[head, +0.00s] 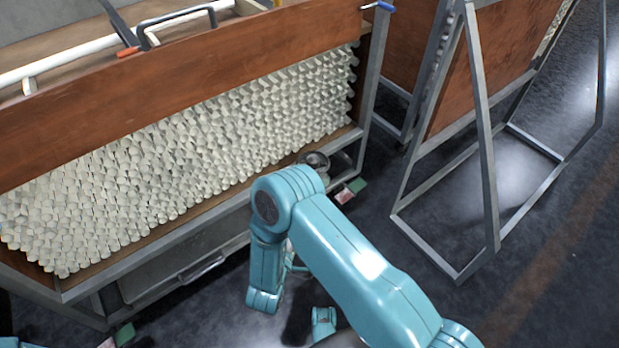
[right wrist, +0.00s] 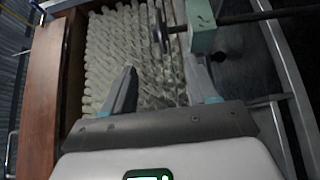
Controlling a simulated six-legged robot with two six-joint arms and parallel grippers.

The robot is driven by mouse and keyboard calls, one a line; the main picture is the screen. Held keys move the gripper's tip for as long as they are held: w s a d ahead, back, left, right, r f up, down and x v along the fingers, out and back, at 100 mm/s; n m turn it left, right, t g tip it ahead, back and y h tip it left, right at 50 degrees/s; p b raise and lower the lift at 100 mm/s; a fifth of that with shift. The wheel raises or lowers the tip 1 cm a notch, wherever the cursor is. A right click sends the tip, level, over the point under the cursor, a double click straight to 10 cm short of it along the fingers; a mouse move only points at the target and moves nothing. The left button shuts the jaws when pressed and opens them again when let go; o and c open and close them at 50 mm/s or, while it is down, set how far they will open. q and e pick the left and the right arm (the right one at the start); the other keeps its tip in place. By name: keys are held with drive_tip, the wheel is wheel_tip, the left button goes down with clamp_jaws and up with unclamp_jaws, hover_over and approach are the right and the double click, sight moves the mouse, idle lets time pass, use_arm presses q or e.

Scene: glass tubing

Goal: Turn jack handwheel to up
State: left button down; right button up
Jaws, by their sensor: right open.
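A small dark round wheel (head: 315,160), which looks like the jack handwheel, sits at the right end of the tube cart's lower frame in the head view, partly hidden by my right arm. In the right wrist view a thin disc (right wrist: 160,27), seen nearly edge-on, sits on a rod (right wrist: 245,18) that passes through a pale green block (right wrist: 200,27); it seems to be the same wheel. My right gripper (right wrist: 162,78) is open and empty, its fingers pointing towards the disc and block, apart from the disc. My left gripper is not in view.
A grey A-frame rack (head: 487,150) stands to the right. Red and green pieces (head: 350,191) are by the cart's foot. Dark floor (head: 385,215) is open between cart and rack.

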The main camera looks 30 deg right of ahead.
drive_tip(key=b+x, duration=0.4)
drive_tip(key=x, duration=1)
drive_tip(key=shift+f+b, duration=0.1)
drive_tip(key=shift+b, duration=0.3)
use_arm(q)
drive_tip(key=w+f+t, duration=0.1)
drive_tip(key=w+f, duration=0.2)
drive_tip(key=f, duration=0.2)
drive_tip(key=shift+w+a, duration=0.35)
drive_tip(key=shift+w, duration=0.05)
use_arm(e)
drive_tip(key=shift+w+d, duration=0.25)
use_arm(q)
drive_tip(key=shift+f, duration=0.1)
use_arm(e)
drive_tip(key=c, duration=1)
